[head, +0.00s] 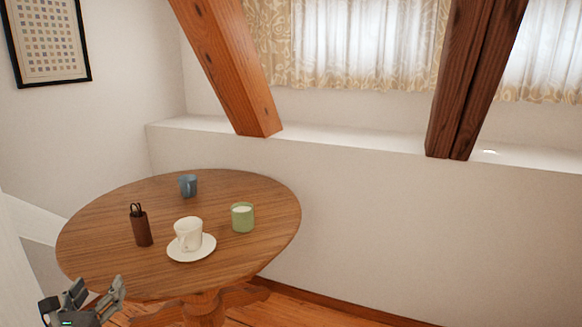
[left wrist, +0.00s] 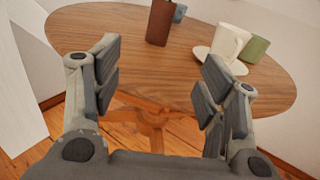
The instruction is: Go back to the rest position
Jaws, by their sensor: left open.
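My left gripper (head: 92,300) is at the lower left of the head view, near the front edge of the round wooden table (head: 100,255). In the left wrist view, its two fingers (left wrist: 160,88) are spread apart with nothing between them. A white cup (head: 189,236) stands on a white saucer (head: 192,254) on the table. A brown holder (head: 141,227) with a dark looped item in it stands left of the cup. My right gripper is in neither view.
A white wall and ledge (head: 350,140) run behind the table. Two slanted timber beams (head: 230,65) and (head: 475,75) rise from the ledge. A white panel (head: 20,250) is at the far left.

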